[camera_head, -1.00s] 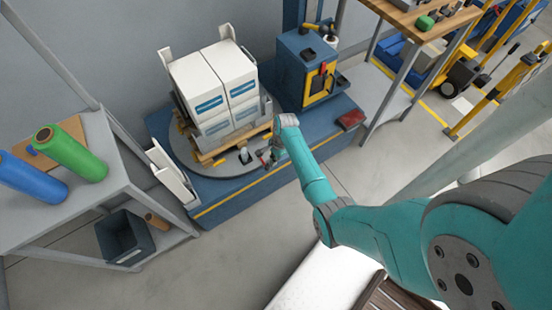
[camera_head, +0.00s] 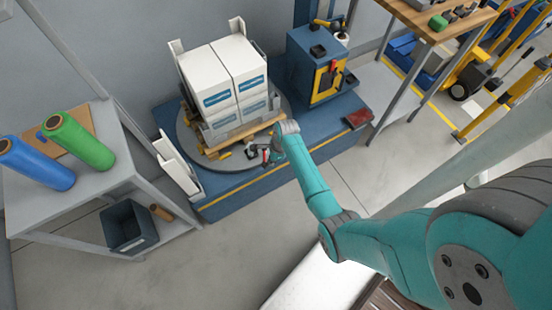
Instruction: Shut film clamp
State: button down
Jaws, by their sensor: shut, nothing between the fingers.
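My gripper (camera_head: 262,155) is at the front edge of the round grey turntable (camera_head: 207,162), below the pallet load. It is small in this view; its fingers look shut, and I see nothing held. A small light-and-dark fitting (camera_head: 250,152), which looks like the film clamp, sits on the turntable just left of my gripper. I cannot tell whether the clamp is open, or whether my gripper touches it. White boxes with blue labels (camera_head: 236,72) are stacked on a wooden pallet (camera_head: 245,132) on the turntable.
A blue control cabinet (camera_head: 300,72) stands behind right, with a red item (camera_head: 357,118) on the blue base. At left, a grey shelf (camera_head: 88,190) holds a green roll (camera_head: 78,142) and a blue roll (camera_head: 38,165). Floor (camera_head: 250,230) in front is clear.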

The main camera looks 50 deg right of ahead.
jog(key=w+a+m, duration=0.1)
jog(key=m, duration=0.1)
jog(key=w+a+m, duration=0.1)
jog(key=a+m, duration=0.1)
jog(key=shift+w+m+t+h, duration=0.15)
jog(key=shift+m+t+h, duration=0.15)
jog(key=shift+t+h, duration=0.1)
jog(key=w, duration=0.2)
jog(key=w+a, duration=0.2)
jog(key=w, duration=0.1)
jog(key=shift+w+a, duration=0.1)
jog(key=shift+w, duration=0.2)
jog(key=shift+w+r, duration=0.15)
jog(key=shift+w, duration=0.1)
